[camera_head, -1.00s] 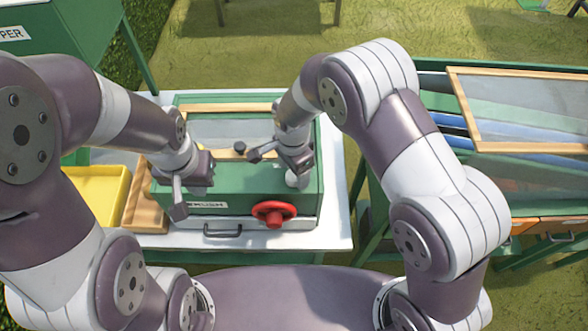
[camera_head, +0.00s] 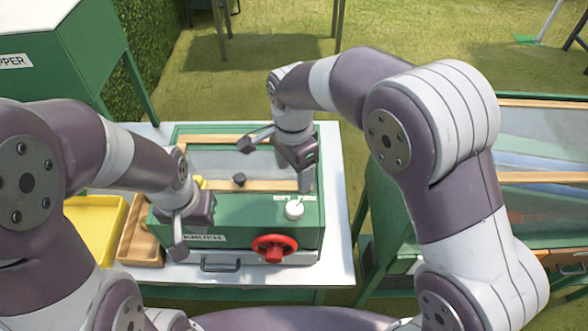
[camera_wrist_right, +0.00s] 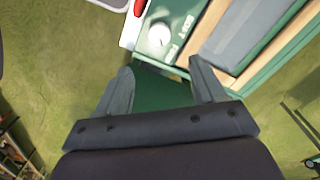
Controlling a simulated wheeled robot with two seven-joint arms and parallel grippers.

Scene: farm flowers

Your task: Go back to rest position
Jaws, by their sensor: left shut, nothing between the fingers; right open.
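My left gripper (camera_head: 178,245) is shut and empty, pointing down at the front left corner of the green machine (camera_head: 245,212), partly covering its label. I cannot tell if it touches. My right gripper (camera_head: 275,164) is open and empty, above the machine's clear, wood-framed top at the right. In the right wrist view its two fingers (camera_wrist_right: 160,78) stand apart with nothing between them, with the machine's green edge and grass below. A white dial (camera_head: 295,209) sits on the machine, in front of the right gripper; it also shows in the right wrist view (camera_wrist_right: 159,35).
The machine stands on a white table (camera_head: 330,265). A red handwheel (camera_head: 274,247) and a drawer handle (camera_head: 221,265) are on its front. A yellow tray (camera_head: 92,222) and a wooden tray (camera_head: 143,245) are at left. A green, wood-framed bench is at right.

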